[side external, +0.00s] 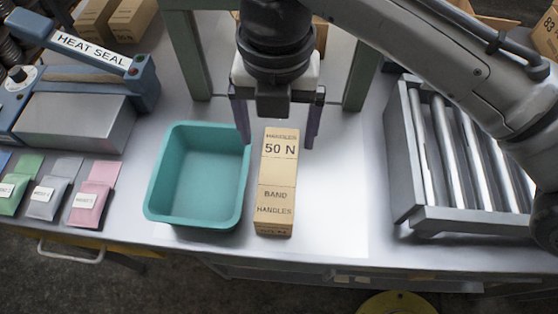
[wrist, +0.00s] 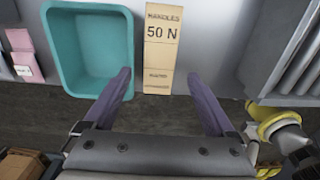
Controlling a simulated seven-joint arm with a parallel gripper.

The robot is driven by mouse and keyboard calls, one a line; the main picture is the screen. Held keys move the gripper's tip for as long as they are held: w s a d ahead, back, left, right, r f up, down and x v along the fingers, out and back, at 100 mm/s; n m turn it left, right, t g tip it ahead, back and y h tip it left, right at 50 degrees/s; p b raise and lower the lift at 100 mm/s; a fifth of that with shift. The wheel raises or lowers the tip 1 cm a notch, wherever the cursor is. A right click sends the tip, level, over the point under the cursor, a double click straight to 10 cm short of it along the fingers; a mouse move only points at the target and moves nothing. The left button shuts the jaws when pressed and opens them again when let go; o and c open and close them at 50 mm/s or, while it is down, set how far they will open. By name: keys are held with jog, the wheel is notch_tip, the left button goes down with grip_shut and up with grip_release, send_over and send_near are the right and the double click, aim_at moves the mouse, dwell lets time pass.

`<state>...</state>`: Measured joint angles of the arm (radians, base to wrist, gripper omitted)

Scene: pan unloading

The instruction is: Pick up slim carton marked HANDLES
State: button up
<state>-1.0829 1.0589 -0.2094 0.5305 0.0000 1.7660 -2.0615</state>
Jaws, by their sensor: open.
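The slim tan carton (side external: 277,182) marked HANDLES lies on the grey table, just right of a teal bin. Its top also reads 50 N and BAND. My gripper (side external: 278,142) is open, with its two purple fingers apart at the carton's far end, one toward each side. In the wrist view the carton (wrist: 160,48) stands beyond the fingertips, in line with the gap of the gripper (wrist: 162,82). The fingers do not visibly touch it. I cannot tell the exact height of the fingers above the table.
The teal bin (side external: 197,226) is empty and close to the carton's left side. A roller conveyor (side external: 402,150) stands at the right, a heat sealer (side external: 75,120) at the left. Coloured pouches (side external: 90,200) lie front left. The table between carton and conveyor is clear.

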aim_at(278, 171)
jog(key=shift+s+f, duration=0.15)
jog(key=shift+f, duration=6.55)
jog(key=c, duration=1.4)
